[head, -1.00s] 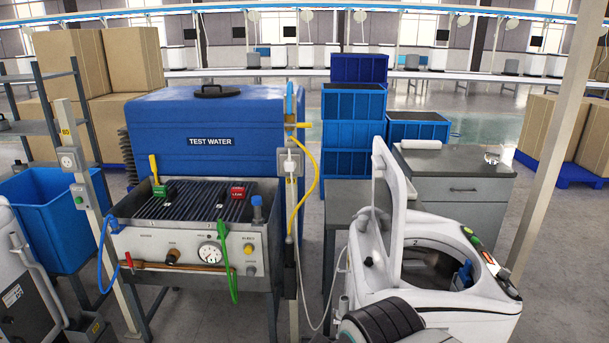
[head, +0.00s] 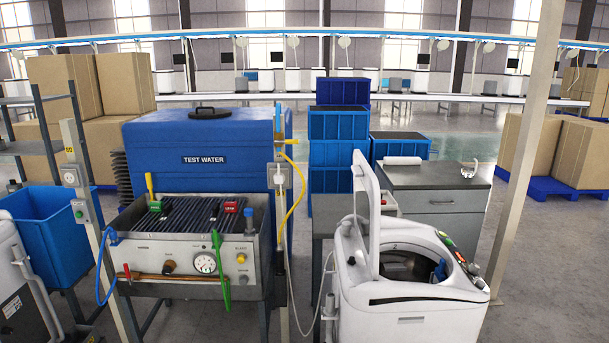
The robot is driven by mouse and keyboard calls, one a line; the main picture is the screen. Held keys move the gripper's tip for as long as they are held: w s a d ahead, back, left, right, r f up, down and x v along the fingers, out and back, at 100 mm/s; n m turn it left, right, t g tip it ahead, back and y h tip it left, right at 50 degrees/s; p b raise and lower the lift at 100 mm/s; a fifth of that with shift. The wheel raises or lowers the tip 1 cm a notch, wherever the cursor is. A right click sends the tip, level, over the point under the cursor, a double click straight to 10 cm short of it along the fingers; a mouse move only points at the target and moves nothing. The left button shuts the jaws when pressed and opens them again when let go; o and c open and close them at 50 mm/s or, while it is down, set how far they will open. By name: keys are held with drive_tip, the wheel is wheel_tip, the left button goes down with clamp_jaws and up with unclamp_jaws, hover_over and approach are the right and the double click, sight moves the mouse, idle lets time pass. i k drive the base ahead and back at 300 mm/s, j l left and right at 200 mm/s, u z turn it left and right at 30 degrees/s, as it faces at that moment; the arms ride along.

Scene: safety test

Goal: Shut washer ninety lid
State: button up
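A white top-loading washer (head: 420,318) stands at the lower right in the head view. Its lid (head: 365,213) is open and stands nearly upright at the left side of the opening. The round opening (head: 410,264) shows part of the drum and a blue part inside. A control panel with coloured buttons (head: 455,250) runs along its right side. I cannot read a number on the washer. My gripper is not in view.
A blue "TEST WATER" tank (head: 205,159) and test bench (head: 190,255) stand left of the washer, with a thin post and hoses between. A grey cabinet (head: 440,207) stands behind it. A pale post (head: 524,150) rises at right. Floor at the lower right is clear.

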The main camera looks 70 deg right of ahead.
sight(367, 192)
drive_tip(key=i+j+u, duration=0.3)
drive_tip(key=i, duration=0.2)
drive_tip(key=i+z, duration=0.75)
drive_tip(key=i+j+z, duration=0.1)
drive_tip(key=z, duration=0.25)
drive_tip(key=i+l+z, duration=0.15)
drive_tip(key=i+z, duration=0.15)
drive_tip(key=z, duration=0.15)
drive_tip(key=i+z, duration=0.25)
drive_tip(key=z, duration=0.2)
drive_tip(key=i+z, duration=0.3)
drive_tip(key=z, duration=0.15)
drive_tip(key=i+j+z, duration=0.2)
drive_tip(key=z, duration=0.25)
drive_tip(key=i+z, duration=0.2)
drive_tip(key=z, duration=0.25)
drive_tip(key=i+j+z, duration=0.15)
drive_tip(key=z, duration=0.3)
drive_tip(key=i+j+z, duration=0.25)
drive_tip(key=z, duration=0.15)
drive_tip(key=i+j+z, duration=0.15)
drive_tip(key=z, duration=0.3)
drive_tip(key=j, duration=0.1)
